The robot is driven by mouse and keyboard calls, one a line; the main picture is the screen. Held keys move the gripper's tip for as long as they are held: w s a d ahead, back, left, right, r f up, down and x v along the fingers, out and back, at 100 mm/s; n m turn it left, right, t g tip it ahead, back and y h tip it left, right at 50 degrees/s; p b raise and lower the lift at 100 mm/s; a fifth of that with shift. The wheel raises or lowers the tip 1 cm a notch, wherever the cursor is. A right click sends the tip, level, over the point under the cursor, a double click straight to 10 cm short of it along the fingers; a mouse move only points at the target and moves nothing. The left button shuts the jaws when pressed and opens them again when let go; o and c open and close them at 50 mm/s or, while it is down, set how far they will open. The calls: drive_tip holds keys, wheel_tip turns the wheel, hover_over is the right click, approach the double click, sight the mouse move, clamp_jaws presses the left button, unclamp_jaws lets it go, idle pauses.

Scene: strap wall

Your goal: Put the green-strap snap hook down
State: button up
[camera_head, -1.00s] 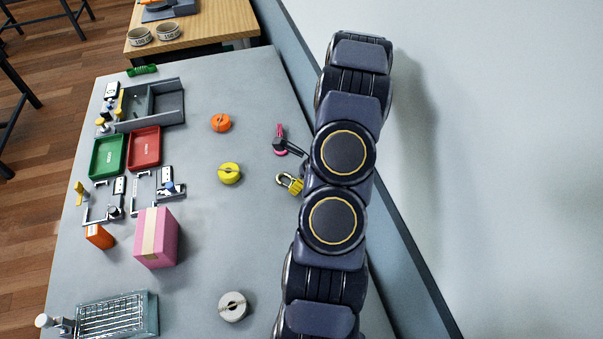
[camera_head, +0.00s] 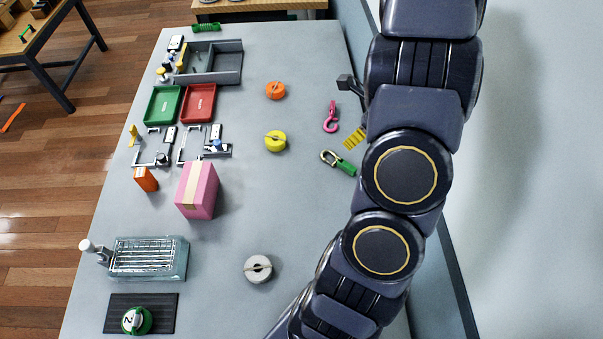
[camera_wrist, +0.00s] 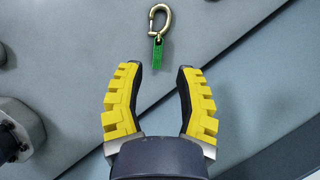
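The green-strap snap hook (camera_head: 338,162) lies on the grey table, a brass-coloured hook with a short green strap. It also shows in the wrist view (camera_wrist: 158,38), beyond the fingertips and apart from them. My gripper (camera_wrist: 155,75) has yellow ridged fingers spread apart with nothing between them. In the head view part of my gripper (camera_head: 354,138) shows above and to the right of the snap hook; my arm hides the rest.
A pink hook (camera_head: 331,117) lies on the table behind the snap hook. Orange (camera_head: 276,90), yellow (camera_head: 275,141) and grey (camera_head: 258,268) round pieces stand to the left. A pink box (camera_head: 197,190) is farther left. The wall (camera_head: 540,170) rises at right.

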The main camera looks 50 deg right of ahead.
drive_tip(key=w+a+r+n+g+y, duration=0.1)
drive_tip(key=w+a+r+n, duration=0.1)
drive_tip(key=a+r+n, duration=0.35)
drive_tip(key=w+a+r+n+y, duration=0.1)
drive_tip(key=w+a+r+n, duration=0.15)
drive_tip(key=a+n, duration=0.5)
drive_tip(key=w+a+r+n+g+y, duration=0.1)
drive_tip(key=w+a+r+n, duration=0.25)
drive_tip(key=a, duration=0.55)
drive_tip(key=s+a+r+n+g+h, duration=0.1)
drive_tip(key=s+a+r+n+g, duration=0.1)
drive_tip(key=s+a+n, duration=0.3)
drive_tip(key=s+a+r+n+g+h, duration=0.2)
drive_tip(key=s+a+r+n, duration=0.2)
drive_tip(key=s+n, duration=0.6)
drive_tip(key=a+n, duration=0.2)
drive_tip(key=n, duration=0.2)
drive_tip(key=shift+s+a+r, duration=0.15)
drive_tip(key=shift+a+r, duration=0.15)
